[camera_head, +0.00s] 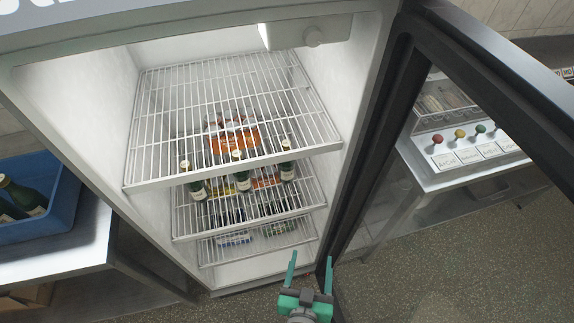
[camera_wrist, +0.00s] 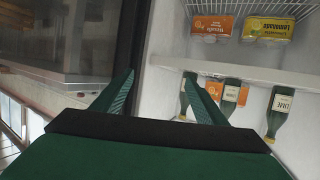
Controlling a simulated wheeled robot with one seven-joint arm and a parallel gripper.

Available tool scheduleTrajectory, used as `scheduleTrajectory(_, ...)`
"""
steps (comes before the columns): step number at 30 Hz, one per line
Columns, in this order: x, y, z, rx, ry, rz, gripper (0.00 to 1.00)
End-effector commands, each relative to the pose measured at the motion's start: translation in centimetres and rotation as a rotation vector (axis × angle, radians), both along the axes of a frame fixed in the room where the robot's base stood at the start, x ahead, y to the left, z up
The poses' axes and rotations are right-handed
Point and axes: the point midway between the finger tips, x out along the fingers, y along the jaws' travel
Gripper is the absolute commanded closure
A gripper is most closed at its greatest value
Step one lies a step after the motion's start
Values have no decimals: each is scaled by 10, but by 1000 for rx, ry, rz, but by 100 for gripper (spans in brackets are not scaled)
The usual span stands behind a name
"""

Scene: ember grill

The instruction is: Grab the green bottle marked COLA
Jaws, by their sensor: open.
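Three dark green bottles with pale labels stand in a row on the fridge's middle shelf: a left one (camera_head: 196,189), a middle one (camera_head: 242,180) and a right one (camera_head: 287,172). Their labels are too small to read in the head view. In the wrist view, the right bottle (camera_wrist: 278,114) reads LIME. The labels on the middle bottle (camera_wrist: 229,100) and the left bottle (camera_wrist: 187,95) I cannot read surely, so I cannot tell which is COLA. My gripper (camera_head: 309,264) is open and empty, in front of the fridge and below the bottles, apart from them.
The wire top shelf (camera_head: 160,110) overhangs the bottles; an orange carton (camera_head: 235,138) shows through it. The open fridge door (camera_head: 375,150) stands close on the right. A blue crate (camera_head: 62,212) with green bottles is at left. Free floor lies in front.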

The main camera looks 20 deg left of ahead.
Motion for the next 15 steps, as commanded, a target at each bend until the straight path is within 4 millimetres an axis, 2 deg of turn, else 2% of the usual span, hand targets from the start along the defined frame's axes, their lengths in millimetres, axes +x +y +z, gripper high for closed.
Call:
scheduleTrajectory(1,20,7,3,1,1,17,34)
scheduleTrajectory(3,42,17,4,0,15,37,34)
scheduleTrajectory(8,90,42,14,-5,51,90,34)
scheduleTrajectory(15,151,87,44,-10,100,175,34)
